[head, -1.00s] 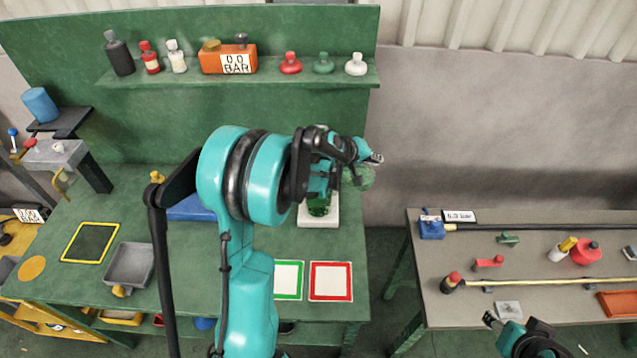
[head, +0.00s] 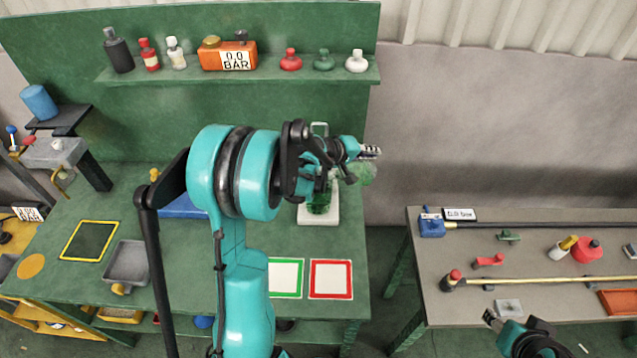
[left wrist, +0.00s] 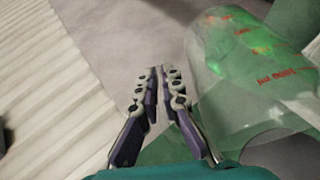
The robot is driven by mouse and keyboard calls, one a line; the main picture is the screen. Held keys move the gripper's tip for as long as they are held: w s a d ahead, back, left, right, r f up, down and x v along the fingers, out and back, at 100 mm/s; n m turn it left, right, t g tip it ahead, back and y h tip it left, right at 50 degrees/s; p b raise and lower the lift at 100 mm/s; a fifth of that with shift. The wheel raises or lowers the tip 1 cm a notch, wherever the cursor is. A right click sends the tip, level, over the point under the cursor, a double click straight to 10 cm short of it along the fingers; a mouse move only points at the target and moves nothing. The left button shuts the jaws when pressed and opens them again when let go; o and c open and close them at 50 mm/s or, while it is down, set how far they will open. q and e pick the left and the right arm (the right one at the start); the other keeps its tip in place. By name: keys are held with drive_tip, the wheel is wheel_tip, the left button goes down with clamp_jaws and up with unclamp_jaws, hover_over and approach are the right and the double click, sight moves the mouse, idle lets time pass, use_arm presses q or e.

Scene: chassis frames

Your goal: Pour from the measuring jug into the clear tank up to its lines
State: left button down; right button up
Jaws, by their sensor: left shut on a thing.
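My left gripper (head: 371,152) is raised over the right end of the green bench. Its fingers, close together in the left wrist view (left wrist: 162,75), are shut on the measuring jug; the grip point itself is unclear. The clear jug (left wrist: 255,75), with red markings and some green showing through it, fills the right of that view. In the head view the jug (head: 363,174) is a greenish shape just under the gripper. The clear tank (head: 320,198), with green in it, stands on a white base left of the jug, partly hidden by my arm. My right gripper (head: 490,318) is far off at lower right, too small to read.
A shelf (head: 240,78) with bottles, flasks and an orange gauge box runs along the back. Green-framed (head: 286,278) and red-framed (head: 331,279) white squares lie in front of the tank. A grey tray (head: 127,262) is at left. A second table (head: 520,262) with tools stands right.

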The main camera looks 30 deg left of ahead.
use_arm(q)
drive_tip(key=shift+s+a, duration=0.15)
drive_tip(key=shift+s+a+r+t+h, duration=0.15)
drive_tip(key=shift+r+t+h, duration=0.15)
drive_tip(key=shift+r+t, duration=0.1)
idle(1.0)
drive_tip(key=shift+f, duration=0.2)
drive_tip(key=shift+w+d+r+g+y+p, duration=0.1)
drive_tip(key=shift+w+d+g+y+p, duration=0.3)
drive_tip(key=shift+d+g+p, duration=0.15)
drive_tip(key=shift+w+d+f+m+g+y, duration=0.2)
drive_tip(key=shift+f+g+y, duration=0.15)
drive_tip(key=shift+f, duration=0.25)
drive_tip(key=shift+w+d+f+m+g+y, duration=0.1)
drive_tip(key=shift+w+d+f+g+y, duration=0.15)
drive_tip(key=shift+f, duration=0.35)
drive_tip(key=shift+f+g+b, duration=0.35)
drive_tip(key=shift+f, duration=0.3)
drive_tip(key=shift+w+d+f+g+y, duration=0.3)
drive_tip(key=shift+f+y, duration=0.2)
drive_tip(key=shift+y, duration=0.1)
drive_tip(key=shift+s+a, duration=0.1)
